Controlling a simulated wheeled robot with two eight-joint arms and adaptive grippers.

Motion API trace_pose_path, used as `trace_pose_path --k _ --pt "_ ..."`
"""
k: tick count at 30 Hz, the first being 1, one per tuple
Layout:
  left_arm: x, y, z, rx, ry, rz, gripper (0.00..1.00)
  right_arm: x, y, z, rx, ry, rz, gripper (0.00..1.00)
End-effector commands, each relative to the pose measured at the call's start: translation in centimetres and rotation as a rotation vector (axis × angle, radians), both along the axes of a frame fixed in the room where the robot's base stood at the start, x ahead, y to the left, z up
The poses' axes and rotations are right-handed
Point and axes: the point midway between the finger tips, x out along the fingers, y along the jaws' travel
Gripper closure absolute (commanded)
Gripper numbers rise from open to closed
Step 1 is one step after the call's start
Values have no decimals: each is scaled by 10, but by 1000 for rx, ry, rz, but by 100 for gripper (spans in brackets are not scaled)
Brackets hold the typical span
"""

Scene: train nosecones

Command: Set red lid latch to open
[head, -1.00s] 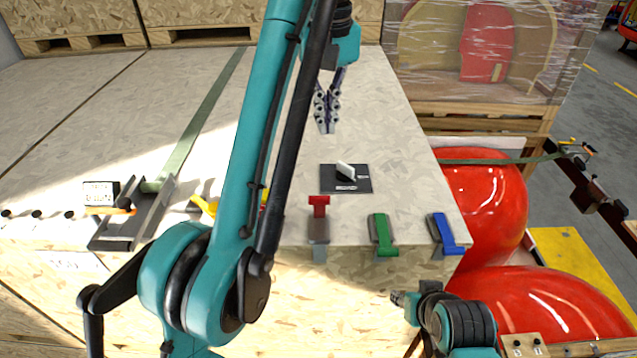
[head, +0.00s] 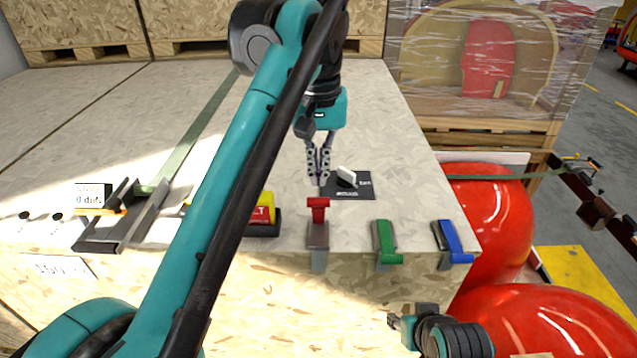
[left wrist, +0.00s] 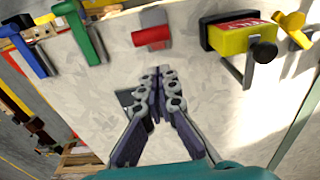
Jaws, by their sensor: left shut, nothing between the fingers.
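The red lid latch (head: 318,208) sits at the front edge of the wooden crate top, its red handle on a grey metal bracket. In the left wrist view the red latch (left wrist: 152,38) shows at the top centre. My left gripper (head: 319,180) is shut and empty, pointing down just behind the red latch and apart from it. In the left wrist view its fingertips (left wrist: 156,72) are together below the latch. My right gripper (head: 393,320) is low in front of the crate; its fingers are too small to read.
A green latch (head: 385,238) and a blue latch (head: 449,238) stand to the right along the edge. A yellow and red block (head: 264,212) is to the left. A black plate with a white switch (head: 347,178) lies behind. Red nosecones (head: 540,315) stand right of the crate.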

Motion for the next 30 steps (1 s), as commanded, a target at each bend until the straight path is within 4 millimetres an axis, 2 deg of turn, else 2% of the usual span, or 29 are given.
trace_pose_path --k 6,19,25,30 --pt "-17 0 -4 0 0 0 100 0 0 2 0 0 0 60" --pt "-21 0 -5 0 0 0 100 0 0 1 0 0 0 60" --pt "-35 0 -10 0 0 0 100 0 0 0 0 0 0 60" --pt "-35 0 -10 0 0 1 100 0 0 0 0 0 0 60"
